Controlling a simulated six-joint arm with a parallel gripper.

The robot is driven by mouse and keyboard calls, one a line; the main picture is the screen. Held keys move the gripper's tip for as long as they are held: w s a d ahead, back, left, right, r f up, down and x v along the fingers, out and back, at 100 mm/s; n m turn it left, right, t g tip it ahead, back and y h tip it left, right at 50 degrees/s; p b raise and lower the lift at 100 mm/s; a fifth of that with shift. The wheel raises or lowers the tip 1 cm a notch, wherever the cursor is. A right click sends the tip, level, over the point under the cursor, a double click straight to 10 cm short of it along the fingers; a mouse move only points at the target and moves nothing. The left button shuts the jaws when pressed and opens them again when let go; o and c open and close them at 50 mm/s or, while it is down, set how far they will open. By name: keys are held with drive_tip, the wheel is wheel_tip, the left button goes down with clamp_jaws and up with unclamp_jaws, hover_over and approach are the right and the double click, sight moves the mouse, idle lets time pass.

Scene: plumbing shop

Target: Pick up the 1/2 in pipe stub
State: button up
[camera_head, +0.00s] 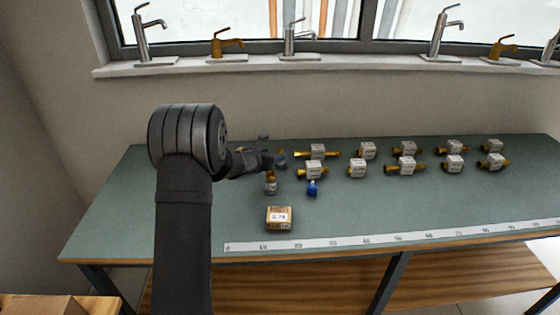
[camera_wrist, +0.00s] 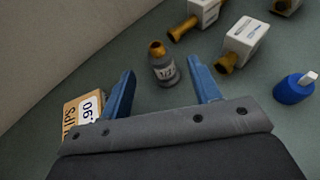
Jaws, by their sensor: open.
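A short upright piece with a brass top and a grey printed label (camera_wrist: 163,68) stands on the green bench; it looks like the 1/2 in pipe stub, though the print is hard to read. It also shows in the head view (camera_head: 271,184), just below my gripper (camera_head: 277,162). In the wrist view, my gripper (camera_wrist: 161,70) is open, with one blue finger on each side of the stub in the picture. Nothing is held. I cannot tell how far the fingertips are above or short of it.
A blue-bodied part (camera_head: 312,188) stands right of the stub. Several white-tagged brass fittings (camera_head: 407,165) fill the bench to the right. A cardboard box (camera_head: 279,218) sits in front; a labelled box (camera_wrist: 83,112) is beside the left finger. The bench's left end is clear.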

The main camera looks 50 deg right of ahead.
sight(279, 152)
drive_tip(key=shift+x, duration=3.7)
drive_tip(key=shift+w+r, duration=0.15)
drive_tip(key=shift+c, duration=0.5)
clamp_jaws()
drive_tip(key=shift+r, duration=0.1)
